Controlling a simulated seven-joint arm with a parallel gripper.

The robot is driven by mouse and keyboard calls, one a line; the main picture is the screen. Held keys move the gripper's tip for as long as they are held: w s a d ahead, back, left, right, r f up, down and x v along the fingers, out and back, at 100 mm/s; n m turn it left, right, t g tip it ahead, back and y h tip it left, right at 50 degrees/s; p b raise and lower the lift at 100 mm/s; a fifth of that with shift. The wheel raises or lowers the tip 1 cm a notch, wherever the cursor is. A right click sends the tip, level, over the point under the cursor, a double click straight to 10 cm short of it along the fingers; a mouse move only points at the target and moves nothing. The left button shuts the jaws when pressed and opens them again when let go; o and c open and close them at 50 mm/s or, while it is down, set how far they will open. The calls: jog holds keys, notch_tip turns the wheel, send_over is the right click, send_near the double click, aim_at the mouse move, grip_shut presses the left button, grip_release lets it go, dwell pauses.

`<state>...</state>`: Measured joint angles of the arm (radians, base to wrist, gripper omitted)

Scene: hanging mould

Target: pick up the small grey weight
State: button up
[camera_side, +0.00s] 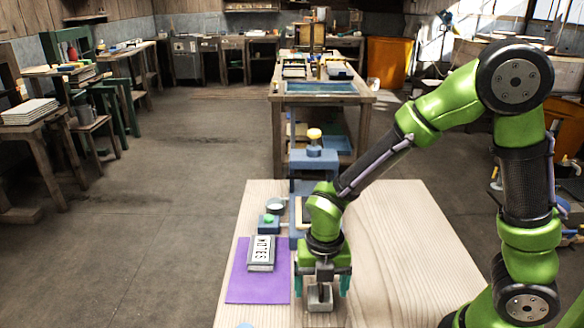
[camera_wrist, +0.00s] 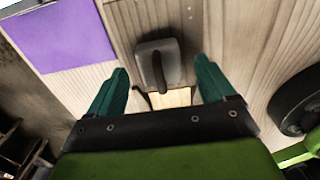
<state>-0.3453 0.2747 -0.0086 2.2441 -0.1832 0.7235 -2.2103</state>
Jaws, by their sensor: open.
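The small grey weight (camera_side: 320,299) sits on the pale wooden table, right of the purple mat. It is a rounded block, and the wrist view shows it (camera_wrist: 150,68) with a dark bar along its top. My gripper (camera_side: 322,286) points down over it, its teal fingers apart on either side. In the wrist view my gripper (camera_wrist: 161,72) is open, with the weight between the fingertips and a visible gap on each side. I cannot tell how far the fingertips are above the table.
A blue stand (camera_side: 314,165) rises behind my gripper. The table's right side (camera_side: 420,260) is clear.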

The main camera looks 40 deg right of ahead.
jog(key=shift+f, duration=1.3)
jog(key=c, duration=1.2)
jog(key=shift+r, duration=0.1)
